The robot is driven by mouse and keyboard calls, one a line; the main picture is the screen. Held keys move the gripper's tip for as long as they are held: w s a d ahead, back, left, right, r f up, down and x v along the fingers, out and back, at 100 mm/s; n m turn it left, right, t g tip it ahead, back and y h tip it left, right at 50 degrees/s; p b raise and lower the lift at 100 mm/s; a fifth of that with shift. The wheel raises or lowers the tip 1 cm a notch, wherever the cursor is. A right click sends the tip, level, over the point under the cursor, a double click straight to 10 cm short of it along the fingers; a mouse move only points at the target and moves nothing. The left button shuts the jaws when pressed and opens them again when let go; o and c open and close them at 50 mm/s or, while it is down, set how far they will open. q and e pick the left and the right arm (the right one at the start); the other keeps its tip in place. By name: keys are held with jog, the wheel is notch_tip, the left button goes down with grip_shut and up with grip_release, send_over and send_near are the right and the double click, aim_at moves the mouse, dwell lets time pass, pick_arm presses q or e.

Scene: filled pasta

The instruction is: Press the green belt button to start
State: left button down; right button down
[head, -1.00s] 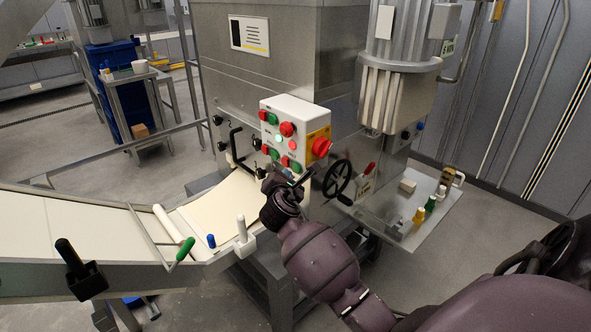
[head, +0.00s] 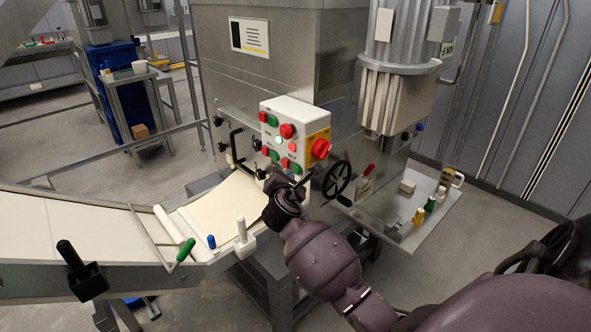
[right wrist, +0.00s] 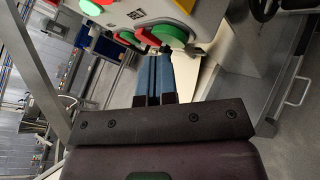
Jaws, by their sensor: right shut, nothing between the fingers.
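The white control box (head: 296,117) on the machine's front carries several green and red buttons and a large red knob (head: 321,148) on a yellow plate. A lower green button (head: 295,169) sits at the box's bottom edge, beside a red one (head: 285,162). My right gripper (head: 287,181) is just below these lower buttons. In the right wrist view its shut, empty blue-grey fingers (right wrist: 155,72) point up at a green button (right wrist: 170,34) and a red button (right wrist: 147,37). I cannot tell whether the tips touch either. My left gripper is not in view.
A black handwheel (head: 337,180) is close to the right of my gripper. A black bent handle (head: 235,146) is to its left. The pale conveyor belt (head: 225,202) runs below left. A side shelf (head: 405,226) holds small items.

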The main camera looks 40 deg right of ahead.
jog(key=shift+d+p, duration=0.3)
jog(key=shift+d, duration=0.25)
dwell(0.9)
jog(key=shift+a, duration=0.1)
jog(key=shift+a+p, duration=0.3)
jog(key=shift+a, duration=0.45)
jog(key=a+p, duration=0.1)
jog(key=a, duration=0.4)
jog(key=shift+s, duration=0.2)
dwell(0.3)
dwell(0.7)
